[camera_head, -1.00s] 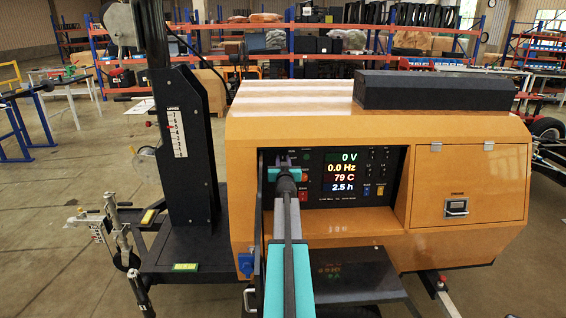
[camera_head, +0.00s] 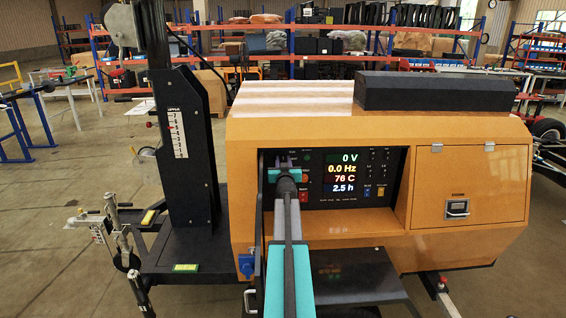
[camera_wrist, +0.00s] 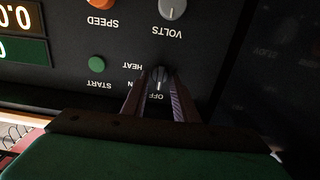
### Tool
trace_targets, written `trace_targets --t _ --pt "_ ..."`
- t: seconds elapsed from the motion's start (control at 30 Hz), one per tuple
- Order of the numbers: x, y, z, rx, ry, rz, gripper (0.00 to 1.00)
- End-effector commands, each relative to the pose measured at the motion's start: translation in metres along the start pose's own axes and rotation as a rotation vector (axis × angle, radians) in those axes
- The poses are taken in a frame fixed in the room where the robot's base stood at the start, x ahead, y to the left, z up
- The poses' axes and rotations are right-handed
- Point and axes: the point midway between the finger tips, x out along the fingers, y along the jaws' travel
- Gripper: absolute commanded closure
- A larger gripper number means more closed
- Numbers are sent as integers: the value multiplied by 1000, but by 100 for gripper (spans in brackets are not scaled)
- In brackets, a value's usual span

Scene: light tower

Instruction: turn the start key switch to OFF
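The start key switch (camera_wrist: 159,74) is a small dark knob on the black control panel (camera_head: 335,205). In the wrist view, which shows the panel upside down, the labels HEAT, ON and OFF surround it, with ON partly hidden by a finger. A pale mark on the knob points toward OFF. My gripper (camera_wrist: 160,82) has one finger on each side of the knob, with the tips against it. In the head view my gripper (camera_head: 285,172) and arm cover the switch. The panel display (camera_head: 342,172) reads 0 V, 0.0 Hz, 76 C and 2.5 h.
A green START button (camera_wrist: 97,64), an orange SPEED knob (camera_wrist: 101,3) and a grey VOLTS knob (camera_wrist: 172,8) are close to the switch. The panel is recessed in the orange housing (camera_head: 460,160). A black mast (camera_head: 185,140) stands at left.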

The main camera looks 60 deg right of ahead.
Motion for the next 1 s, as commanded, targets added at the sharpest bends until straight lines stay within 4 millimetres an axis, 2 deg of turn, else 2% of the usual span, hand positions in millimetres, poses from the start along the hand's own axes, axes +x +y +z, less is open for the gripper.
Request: trace_targets --t 0.27,1.0 --pt "-16 0 0 0 0 0 73" --pt "-83 -1 0 0 0 -1 73"
